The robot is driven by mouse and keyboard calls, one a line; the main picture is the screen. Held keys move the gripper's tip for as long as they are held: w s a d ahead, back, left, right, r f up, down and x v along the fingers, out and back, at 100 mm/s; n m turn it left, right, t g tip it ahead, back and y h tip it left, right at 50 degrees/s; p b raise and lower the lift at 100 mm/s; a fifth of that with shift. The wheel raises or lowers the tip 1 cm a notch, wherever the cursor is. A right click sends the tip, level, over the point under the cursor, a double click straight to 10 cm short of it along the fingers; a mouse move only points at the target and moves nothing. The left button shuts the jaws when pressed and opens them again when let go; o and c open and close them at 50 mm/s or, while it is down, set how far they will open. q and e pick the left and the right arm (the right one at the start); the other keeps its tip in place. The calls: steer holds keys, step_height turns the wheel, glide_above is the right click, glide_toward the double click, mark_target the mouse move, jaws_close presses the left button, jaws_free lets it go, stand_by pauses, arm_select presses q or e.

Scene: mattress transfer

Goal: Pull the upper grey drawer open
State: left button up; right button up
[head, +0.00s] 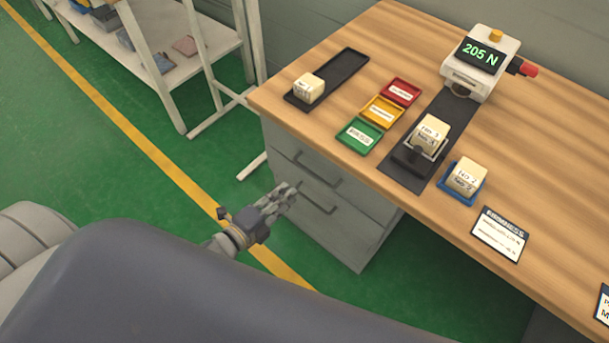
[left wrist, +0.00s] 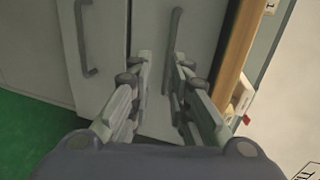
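The upper grey drawer (head: 350,172) is in the grey cabinet under the wooden worktop, and its front looks flush. Its dark bar handle (head: 318,169) also shows in the left wrist view (left wrist: 176,38), nearer the wooden edge. The lower drawer's handle (left wrist: 82,45) is further left there. My left gripper (head: 291,190) is in front of the cabinet. In the left wrist view its two fingers (left wrist: 164,58) are apart, with the upper handle between them, closer to the right finger. I cannot tell whether they touch it. My right gripper is in neither view.
The wooden worktop (head: 400,60) overhangs the drawers. It carries a force gauge (head: 480,65), small red, yellow and green trays, and several pale blocks. A white shelf (head: 190,50) stands at the upper left. Green floor is clear left of the cabinet.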

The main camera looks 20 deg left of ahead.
mark_target(311, 171)
arm_select(q)
steer(key=shift+m, duration=0.3)
steer(key=x, duration=0.3)
steer(key=r+x, duration=0.1)
steer(key=x, duration=0.6)
steer(key=shift+w+d+r, duration=0.2)
steer(key=shift+w+d, duration=0.2)
steer(key=shift+w, duration=0.05)
jaws_close()
